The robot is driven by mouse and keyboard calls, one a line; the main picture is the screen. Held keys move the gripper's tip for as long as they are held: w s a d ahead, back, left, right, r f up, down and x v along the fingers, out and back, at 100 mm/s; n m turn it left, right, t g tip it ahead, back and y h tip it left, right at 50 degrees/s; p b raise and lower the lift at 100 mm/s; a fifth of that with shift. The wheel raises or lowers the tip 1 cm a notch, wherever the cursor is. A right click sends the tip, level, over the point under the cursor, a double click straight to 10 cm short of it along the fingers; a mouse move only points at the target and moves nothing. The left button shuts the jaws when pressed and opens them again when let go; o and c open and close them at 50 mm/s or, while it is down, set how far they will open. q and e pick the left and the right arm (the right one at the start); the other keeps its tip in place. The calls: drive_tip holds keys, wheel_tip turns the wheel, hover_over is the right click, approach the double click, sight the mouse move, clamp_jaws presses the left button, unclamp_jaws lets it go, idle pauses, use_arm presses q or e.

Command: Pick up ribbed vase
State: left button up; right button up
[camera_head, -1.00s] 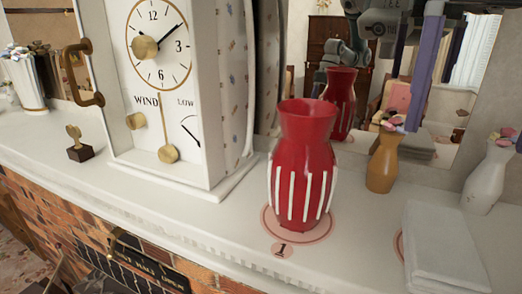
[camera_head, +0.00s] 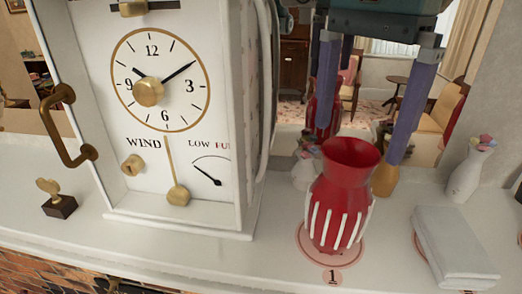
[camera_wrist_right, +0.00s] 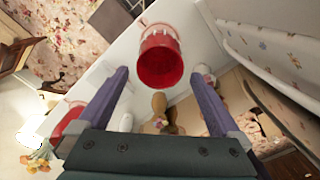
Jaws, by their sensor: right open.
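The ribbed vase (camera_head: 338,212) is red with raised white ribs on its lower body. It stands upright on a pink round mark labelled 1 on the white mantel. My right gripper (camera_head: 360,143) is open, with its two purple fingers pointing down above and behind the vase mouth, one to each side. In the right wrist view the open mouth of the vase (camera_wrist_right: 160,62) lies ahead between the fingertips (camera_wrist_right: 158,76), with nothing held. My left gripper is not in view.
A large white clock (camera_head: 150,90) stands left of the vase. A mirror backs the mantel.

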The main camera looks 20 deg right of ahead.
sight(350, 150)
wheel_tip(350, 150, down, 4)
drive_tip(key=p, duration=0.3)
drive_tip(key=shift+a, duration=0.1)
drive_tip(key=shift+f, duration=0.4)
drive_tip(key=shift+c, duration=0.4)
drive_tip(key=c, duration=1.1)
clamp_jaws()
